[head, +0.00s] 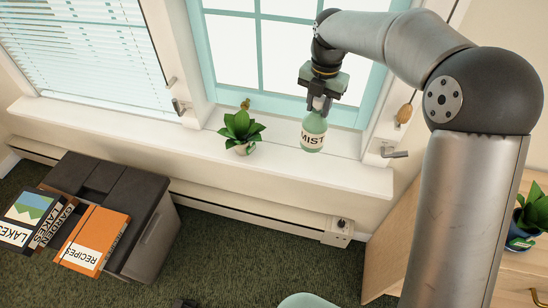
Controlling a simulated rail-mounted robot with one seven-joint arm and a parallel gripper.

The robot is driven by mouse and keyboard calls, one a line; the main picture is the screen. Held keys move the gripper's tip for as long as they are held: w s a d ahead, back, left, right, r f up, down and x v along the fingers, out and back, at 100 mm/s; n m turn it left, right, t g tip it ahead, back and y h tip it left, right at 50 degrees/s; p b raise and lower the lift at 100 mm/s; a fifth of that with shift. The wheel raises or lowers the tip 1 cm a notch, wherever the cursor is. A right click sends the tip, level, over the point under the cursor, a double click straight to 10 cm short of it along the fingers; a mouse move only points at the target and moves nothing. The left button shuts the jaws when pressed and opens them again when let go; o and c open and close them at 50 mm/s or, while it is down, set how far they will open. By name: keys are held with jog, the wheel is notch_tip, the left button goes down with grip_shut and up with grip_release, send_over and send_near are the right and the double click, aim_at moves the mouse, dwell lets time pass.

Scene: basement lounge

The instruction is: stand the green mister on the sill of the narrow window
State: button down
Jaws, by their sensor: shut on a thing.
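The green mister (313,130), a pale green bottle with a white label reading "MIST", hangs upright from my gripper (318,103). My gripper points down and is shut on its top, which the fingers partly hide. The mister is in front of the turquoise-framed window (260,48), over the right part of its white sill (325,172). From this one view I cannot tell whether its base touches the sill. This window's full width is partly hidden by my arm.
A potted green plant (241,130) stands on the sill left of the mister. A blind-covered window (80,45) is at left. A dark cabinet (150,215) with books (92,240) stands below; a wooden cabinet (388,245) is at right.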

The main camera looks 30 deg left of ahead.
jog(key=f, duration=0.1)
jog(key=w+f, duration=0.2)
jog(key=shift+w+a+f, duration=0.15)
jog(key=shift+w+a, duration=0.1)
notch_tip(320, 180, down, 4)
jog(key=shift+r, duration=0.1)
jog(key=shift+f, duration=2.95)
jog(key=shift+f, duration=0.2)
jog(key=c, duration=1.1)
grip_release()
jog(key=shift+o, duration=0.2)
jog(key=shift+r, duration=0.1)
